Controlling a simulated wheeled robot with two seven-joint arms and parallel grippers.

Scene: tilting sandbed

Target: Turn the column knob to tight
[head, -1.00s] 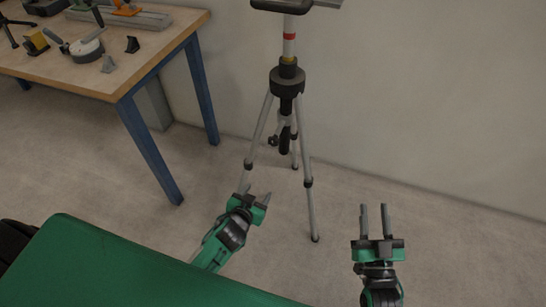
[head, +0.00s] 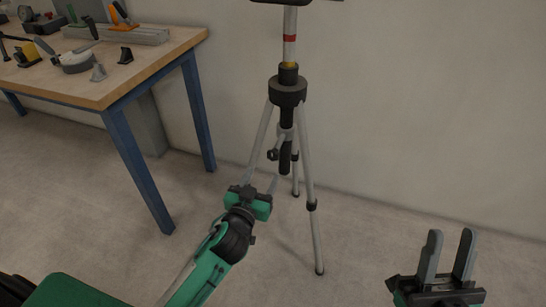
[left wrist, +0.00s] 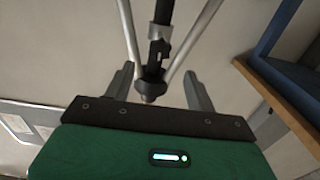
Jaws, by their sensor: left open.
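The tripod (head: 288,92) stands on the floor at the centre of the head view. A small dark column knob (head: 272,155) sticks out to the left of its centre column, below the black collar. My left gripper (head: 262,178) is open and empty, just below and in front of the knob. I cannot tell the knob's turn position. My right gripper (head: 450,240) is open and empty at lower right, away from the tripod.
A wooden workbench (head: 150,75) with blue legs stands at the left, with tools and small parts on it. The tripod's spread legs (head: 312,225) flank the space around the column. A plain wall is behind. The floor right of the tripod is clear.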

